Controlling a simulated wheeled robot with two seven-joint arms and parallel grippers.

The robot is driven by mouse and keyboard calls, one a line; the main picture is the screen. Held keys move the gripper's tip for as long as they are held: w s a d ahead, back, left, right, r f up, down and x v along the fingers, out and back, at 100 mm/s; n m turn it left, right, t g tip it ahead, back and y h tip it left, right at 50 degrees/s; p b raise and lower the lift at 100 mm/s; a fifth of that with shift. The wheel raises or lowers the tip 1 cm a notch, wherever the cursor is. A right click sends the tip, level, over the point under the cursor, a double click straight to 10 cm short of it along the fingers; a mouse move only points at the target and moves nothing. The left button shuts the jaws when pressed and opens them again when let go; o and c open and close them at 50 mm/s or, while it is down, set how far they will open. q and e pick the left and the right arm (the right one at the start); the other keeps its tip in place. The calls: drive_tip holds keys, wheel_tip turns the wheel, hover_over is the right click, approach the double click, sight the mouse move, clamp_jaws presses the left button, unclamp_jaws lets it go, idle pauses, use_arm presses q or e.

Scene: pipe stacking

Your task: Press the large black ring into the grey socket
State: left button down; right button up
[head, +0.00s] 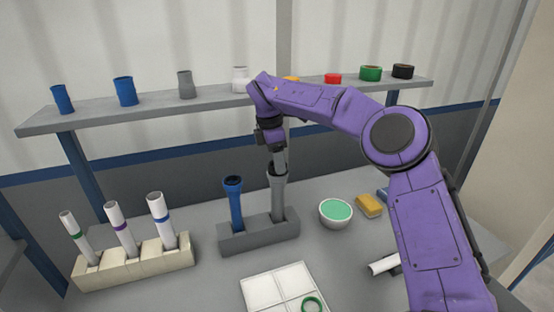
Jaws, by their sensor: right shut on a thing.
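The grey socket (277,182) is the flared top of a grey pipe standing upright in the right hole of a grey block (250,236). My right gripper (279,158) points down from above, its fingertips right at the socket's mouth. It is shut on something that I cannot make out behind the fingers. I cannot clearly see a large black ring at the socket. A black ring-like piece (402,72) sits at the right end of the shelf; I cannot tell whether it is the ring meant. My left gripper is out of view.
A blue pipe (236,205) stands beside the grey one. A cream rack (140,264) with white pipes is at left. A bowl (335,214), a yellow sponge (369,206) and a white tray (258,292) with a green ring (312,304) lie nearby. The shelf (200,107) runs behind.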

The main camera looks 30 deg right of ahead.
drive_tip(key=shift+f, duration=0.15)
drive_tip(key=shift+b, duration=0.45)
idle(0.4)
drive_tip(key=o, duration=1.4)
drive_tip(key=shift+r+p, duration=2.75)
drive_tip(key=shift+r, duration=0.75)
clamp_jaws()
